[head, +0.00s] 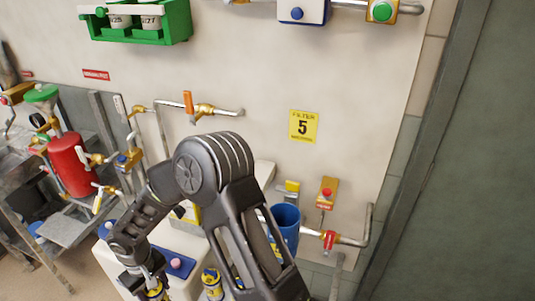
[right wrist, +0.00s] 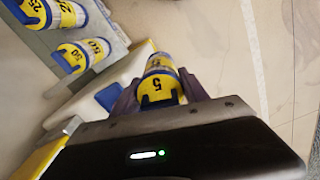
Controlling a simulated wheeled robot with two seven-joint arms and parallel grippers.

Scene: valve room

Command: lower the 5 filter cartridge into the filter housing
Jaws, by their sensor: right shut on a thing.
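My right gripper (head: 152,284) is shut on a yellow cartridge with blue bands. In the right wrist view the number 5 shows on the cartridge (right wrist: 161,80), between the dark fingers of the gripper (right wrist: 165,92). The filter housing, a blue open-topped cup (head: 286,218), stands at the wall to the right of my right arm, below a yellow "FILTER 5" sign (head: 304,126). The arm hides part of the housing's left side. The held cartridge is well to the left of the housing. My left gripper is not in view.
Other yellow cartridges stand on the bench, one (head: 212,284) right of my gripper; wrist-view labels include 25 and 50 (right wrist: 82,54). A pipe with a red valve handle (head: 329,240) is right of the housing.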

